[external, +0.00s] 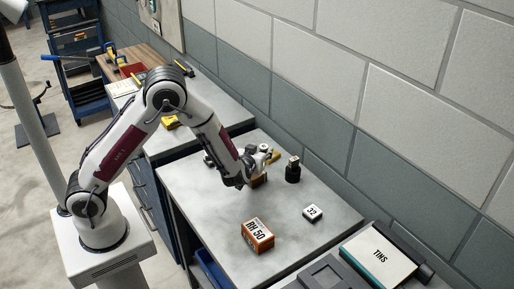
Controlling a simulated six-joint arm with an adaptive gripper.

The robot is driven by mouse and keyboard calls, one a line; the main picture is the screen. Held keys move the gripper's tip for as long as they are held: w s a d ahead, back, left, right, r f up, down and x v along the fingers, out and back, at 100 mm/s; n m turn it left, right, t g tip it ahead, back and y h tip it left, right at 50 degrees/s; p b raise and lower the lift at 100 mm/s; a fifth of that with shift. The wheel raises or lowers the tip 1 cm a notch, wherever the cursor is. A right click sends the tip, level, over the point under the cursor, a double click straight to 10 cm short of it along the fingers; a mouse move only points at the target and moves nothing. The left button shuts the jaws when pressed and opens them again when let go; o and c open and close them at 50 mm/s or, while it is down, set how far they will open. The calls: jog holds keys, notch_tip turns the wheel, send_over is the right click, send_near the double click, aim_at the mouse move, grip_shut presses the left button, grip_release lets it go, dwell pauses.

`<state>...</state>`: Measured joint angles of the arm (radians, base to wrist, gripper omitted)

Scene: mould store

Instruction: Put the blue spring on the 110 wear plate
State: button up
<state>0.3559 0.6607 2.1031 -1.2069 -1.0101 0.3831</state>
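I cannot make out a blue spring in this view. No plate marked 110 can be read. My gripper (264,156) is over the far part of the bench, beyond my wrist. It is small and partly covered, so its fingers and anything between them cannot be told.
An orange-brown box marked RH 50 (258,236) stands near the bench's front. A black knobbed piece (292,170) stands right of my gripper. A box marked TINS (379,254) and a dark grey case (335,279) are at lower right. The wall bounds the bench's far side.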

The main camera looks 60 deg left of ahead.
jog(key=v, duration=0.7)
jog(key=shift+s+r, duration=0.1)
dwell(0.4)
jog(key=shift+d, duration=0.1)
